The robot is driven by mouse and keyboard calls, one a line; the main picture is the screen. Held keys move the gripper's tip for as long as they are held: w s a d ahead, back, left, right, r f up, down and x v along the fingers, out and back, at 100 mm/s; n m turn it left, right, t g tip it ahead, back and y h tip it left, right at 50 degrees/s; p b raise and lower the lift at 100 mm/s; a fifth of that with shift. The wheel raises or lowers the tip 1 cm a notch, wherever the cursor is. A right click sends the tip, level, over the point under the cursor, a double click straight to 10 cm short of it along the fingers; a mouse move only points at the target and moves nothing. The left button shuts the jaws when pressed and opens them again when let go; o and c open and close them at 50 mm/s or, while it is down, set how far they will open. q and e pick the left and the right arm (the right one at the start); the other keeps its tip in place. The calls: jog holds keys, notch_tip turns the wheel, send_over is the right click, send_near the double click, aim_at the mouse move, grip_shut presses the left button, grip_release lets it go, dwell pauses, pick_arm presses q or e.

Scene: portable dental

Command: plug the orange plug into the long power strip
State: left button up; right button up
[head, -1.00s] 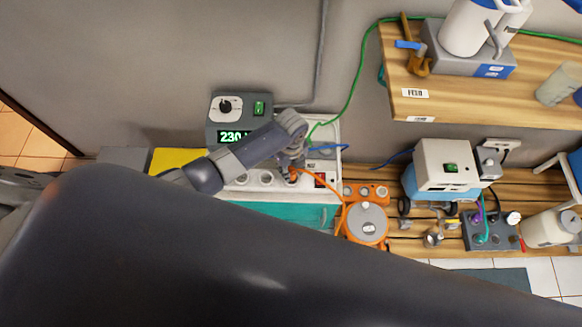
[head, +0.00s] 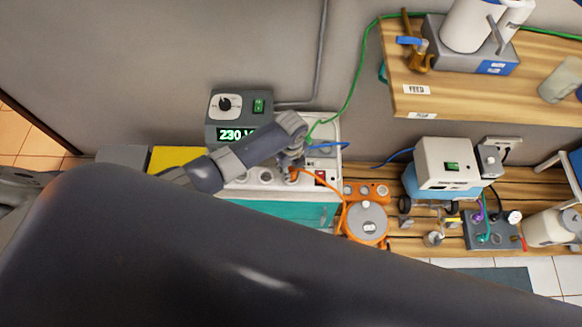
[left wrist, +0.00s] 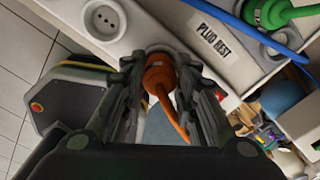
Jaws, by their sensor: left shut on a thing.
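The orange plug (left wrist: 158,78) is between the two fingers of my left gripper (left wrist: 160,88) in the left wrist view, with its orange cable running down and right. In the head view my left gripper (head: 291,166) is over the right part of the white power strip (head: 237,185) and mostly hides the plug. My right gripper is not in view.
A green plug (left wrist: 275,12) and blue cable (left wrist: 245,25) lie by the "PLUG REST" label (left wrist: 213,38). An orange reel (head: 366,224) stands right of the strip, and a 230 V display box (head: 238,113) behind it. My dark arm fills the foreground.

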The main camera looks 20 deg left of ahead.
pick_arm(q)
jog(key=shift+f, duration=0.25)
jog(key=o, duration=1.1)
jog(key=shift+o, duration=0.2)
jog(key=shift+r, duration=0.1)
